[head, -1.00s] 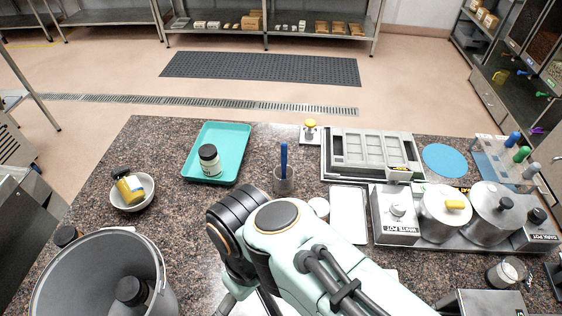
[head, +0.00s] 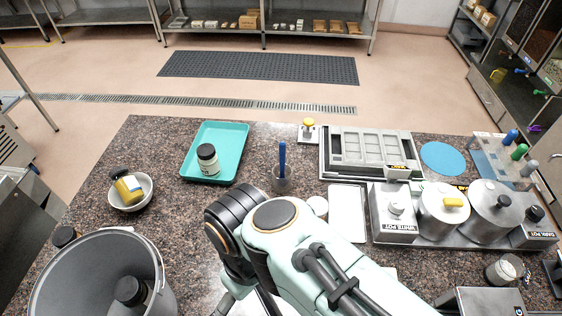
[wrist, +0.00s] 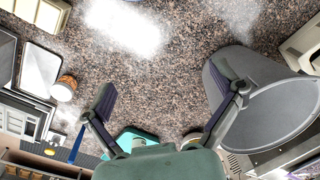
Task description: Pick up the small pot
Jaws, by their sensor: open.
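No thing is plainly marked as the small pot. Candidates in the head view are a small grey cup (head: 282,184) holding a blue-handled tool (head: 283,155), a small white jar (head: 318,206) beside my arm, and a dark-lidded jar (head: 208,160) on the teal tray (head: 226,139). The white jar, with an orange rim, also shows at left in the wrist view (wrist: 64,90). My gripper (wrist: 162,78) is open and empty over bare speckled counter, with these items apart from its fingers. In the head view my arm mostly hides it.
A large grey bucket (head: 80,262) with a dark-lidded jar (head: 131,290) inside stands front left, close to my right-hand finger in the wrist view (wrist: 268,105). A white bowl (head: 146,187) holds a yellow-labelled bottle. Lidded metal pots (head: 442,212) stand at right.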

